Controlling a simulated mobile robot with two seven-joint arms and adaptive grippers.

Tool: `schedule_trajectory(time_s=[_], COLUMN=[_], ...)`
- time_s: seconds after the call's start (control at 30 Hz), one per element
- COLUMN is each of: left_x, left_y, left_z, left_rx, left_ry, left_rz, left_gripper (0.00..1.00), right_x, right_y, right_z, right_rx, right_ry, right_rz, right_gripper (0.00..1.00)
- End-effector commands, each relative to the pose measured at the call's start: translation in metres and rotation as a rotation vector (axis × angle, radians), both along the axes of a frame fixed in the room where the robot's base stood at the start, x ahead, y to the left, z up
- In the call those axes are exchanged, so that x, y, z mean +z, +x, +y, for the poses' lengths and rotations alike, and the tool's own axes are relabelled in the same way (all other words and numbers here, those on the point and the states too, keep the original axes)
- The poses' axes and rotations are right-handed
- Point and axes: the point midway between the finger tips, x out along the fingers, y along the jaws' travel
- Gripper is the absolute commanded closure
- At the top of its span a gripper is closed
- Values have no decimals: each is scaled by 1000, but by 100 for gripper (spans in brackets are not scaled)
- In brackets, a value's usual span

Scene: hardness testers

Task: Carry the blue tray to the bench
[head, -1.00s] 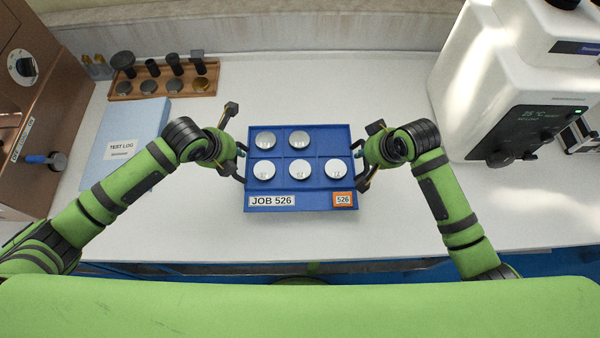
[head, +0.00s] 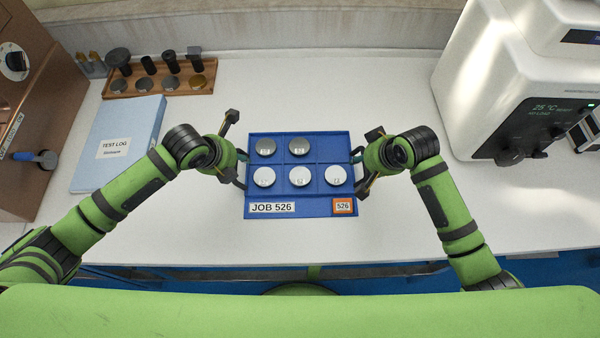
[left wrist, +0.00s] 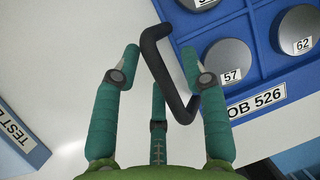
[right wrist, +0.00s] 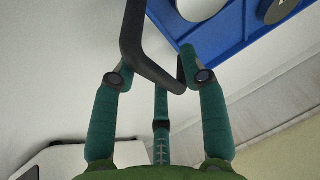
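The blue tray (head: 310,209) is level between my two grippers, over the white bench in the head view. It holds several grey discs in its compartments and has a "JOB 526" label and an orange "526" tag on its front. My left gripper (head: 238,160) is at the tray's left black handle (left wrist: 168,82), with its fingers bent around the bar. My right gripper (head: 360,162) is likewise at the right handle (right wrist: 150,68). The tray's underside is hidden; I cannot tell whether it touches the bench.
The bench top (head: 400,225) is clear around the tray. A blue test log (head: 118,125) lies to its left, with a wooden rack (head: 160,85) behind. A white tester (head: 500,90) stands at the right and a brown machine (head: 35,110) at the left.

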Motion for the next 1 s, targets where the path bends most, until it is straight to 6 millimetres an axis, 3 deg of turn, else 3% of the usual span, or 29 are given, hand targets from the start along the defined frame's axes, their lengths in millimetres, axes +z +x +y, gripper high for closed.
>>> schedule_trajectory(time_s=[0.23,0.37,0.8,1.0], left_x=[1,12,90,108], left_y=[0,-4,-39,-46], left_z=[2,4,18,21], left_rx=[2,1,-1,1], left_ry=[2,4,3,1], left_rz=[0,-2,-4,-3], left_gripper=[56,56,56,56], right_x=[0,0,0,1], right_y=[0,0,0,0], right_z=[-1,-1,-1,-1], right_rx=[-2,-2,-2,-2], right_ry=[-1,-2,-2,-2], right_rz=[0,0,0,0], right_gripper=[56,56,56,56])
